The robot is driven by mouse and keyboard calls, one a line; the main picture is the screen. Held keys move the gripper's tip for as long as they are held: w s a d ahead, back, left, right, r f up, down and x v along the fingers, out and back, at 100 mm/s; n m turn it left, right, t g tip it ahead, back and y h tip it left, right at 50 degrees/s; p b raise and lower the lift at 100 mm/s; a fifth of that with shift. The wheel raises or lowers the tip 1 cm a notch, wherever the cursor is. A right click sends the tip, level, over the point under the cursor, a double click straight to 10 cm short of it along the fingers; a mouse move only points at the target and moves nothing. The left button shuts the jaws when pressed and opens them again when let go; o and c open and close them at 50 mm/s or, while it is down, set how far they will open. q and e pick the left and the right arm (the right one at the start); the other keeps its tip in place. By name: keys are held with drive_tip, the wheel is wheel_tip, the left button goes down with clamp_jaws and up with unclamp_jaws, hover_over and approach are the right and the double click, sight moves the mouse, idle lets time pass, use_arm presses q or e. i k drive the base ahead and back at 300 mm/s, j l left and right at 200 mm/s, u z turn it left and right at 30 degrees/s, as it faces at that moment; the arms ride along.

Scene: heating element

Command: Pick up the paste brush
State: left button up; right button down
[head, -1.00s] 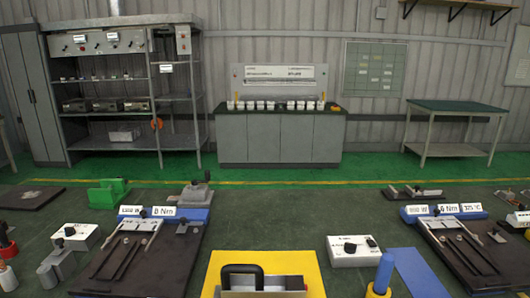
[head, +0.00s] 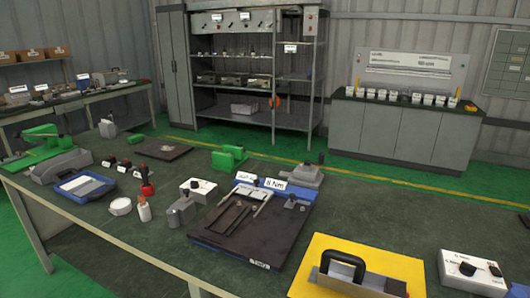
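I cannot make out a paste brush for certain. A small white bottle (head: 144,210) stands upright near the left front of the table. A red upright tool (head: 146,183) stands just behind it, and a round white tub (head: 120,206) sits to its left. Whether a brush is among these is too small to tell. Neither of my grippers shows in the head view.
The green-topped table (head: 130,240) has free room at its front left. A dark board fixture (head: 255,225) stands mid-table. A black-handled metal box (head: 350,285) sits on a yellow mat (head: 405,268). A blue case (head: 87,187) lies at the left.

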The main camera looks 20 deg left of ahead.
sight(144, 173)
drive_tip(key=u, duration=1.65)
